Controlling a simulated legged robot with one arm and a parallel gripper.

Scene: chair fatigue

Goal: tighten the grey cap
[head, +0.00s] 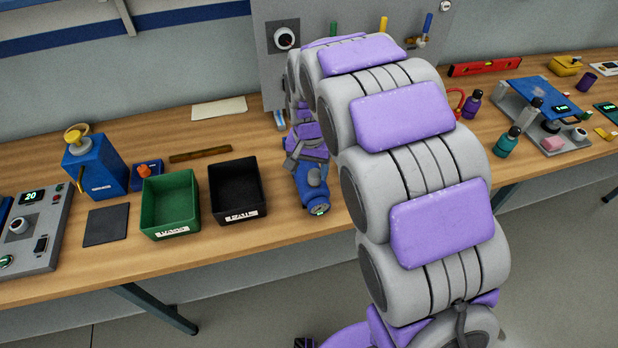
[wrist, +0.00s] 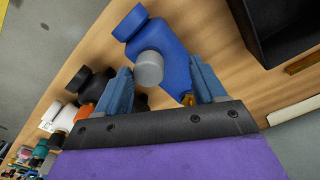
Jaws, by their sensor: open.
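In the head view my gripper (head: 303,157) is just behind the cap, partly hidden.
A black bin (head: 263,183) and a green bin (head: 146,210) stand left of the fitting. A brown bar (head: 200,154) lies behind them. A black-capped object (wrist: 80,80) shows beside my left finger.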

